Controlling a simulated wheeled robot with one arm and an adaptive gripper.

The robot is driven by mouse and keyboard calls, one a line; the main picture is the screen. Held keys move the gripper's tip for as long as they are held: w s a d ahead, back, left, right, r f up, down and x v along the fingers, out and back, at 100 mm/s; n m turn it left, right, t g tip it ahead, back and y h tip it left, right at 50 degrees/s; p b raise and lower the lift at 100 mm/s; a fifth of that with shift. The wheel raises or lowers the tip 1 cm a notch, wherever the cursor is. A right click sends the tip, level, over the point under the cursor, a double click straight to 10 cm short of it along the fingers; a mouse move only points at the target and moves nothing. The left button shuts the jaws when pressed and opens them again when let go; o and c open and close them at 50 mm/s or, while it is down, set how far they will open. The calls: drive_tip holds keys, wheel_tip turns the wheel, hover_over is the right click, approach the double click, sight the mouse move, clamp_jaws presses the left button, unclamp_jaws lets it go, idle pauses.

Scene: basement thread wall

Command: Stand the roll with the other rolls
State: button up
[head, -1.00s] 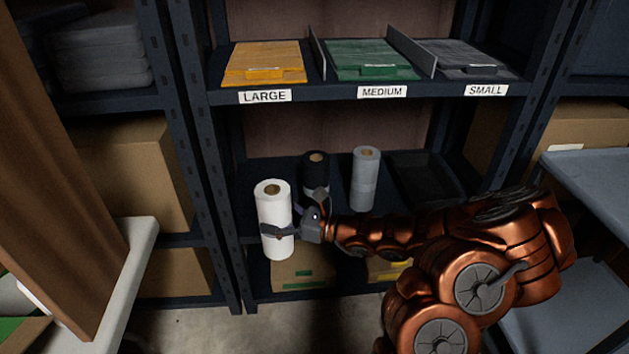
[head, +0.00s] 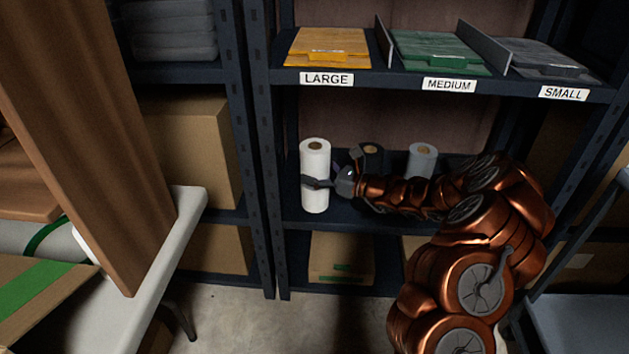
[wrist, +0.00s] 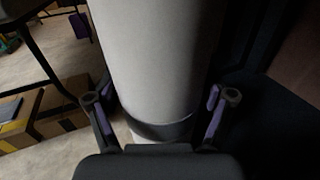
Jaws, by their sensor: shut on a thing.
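The white roll (head: 315,160) is upright in my gripper (head: 318,184), at the left end of the middle shelf (head: 345,217) in the head view. My gripper is shut around its lower half. Whether the roll's base touches the shelf is unclear. In the wrist view the pale roll (wrist: 160,60) fills the middle between the two fingers. The black roll (head: 371,155) stands behind my gripper, partly hidden by it. The grey roll (head: 422,160) stands further right, its lower part hidden by my arm.
The upper shelf holds yellow (head: 328,45), green (head: 438,52) and grey (head: 545,60) stacks behind size labels. The shelf's left post (head: 262,150) stands close left of the white roll. A white table (head: 150,260) with a brown board is at front left. Cartons (head: 340,258) sit below.

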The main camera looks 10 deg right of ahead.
drive_tip(key=f, duration=0.1)
drive_tip(key=w+f+b, duration=0.1)
drive_tip(key=f+b, duration=0.1)
drive_tip(key=shift+w+f, duration=0.25)
drive_tip(key=shift+f, duration=0.1)
drive_tip(key=shift+r, duration=0.1)
drive_tip(key=o, duration=1.2)
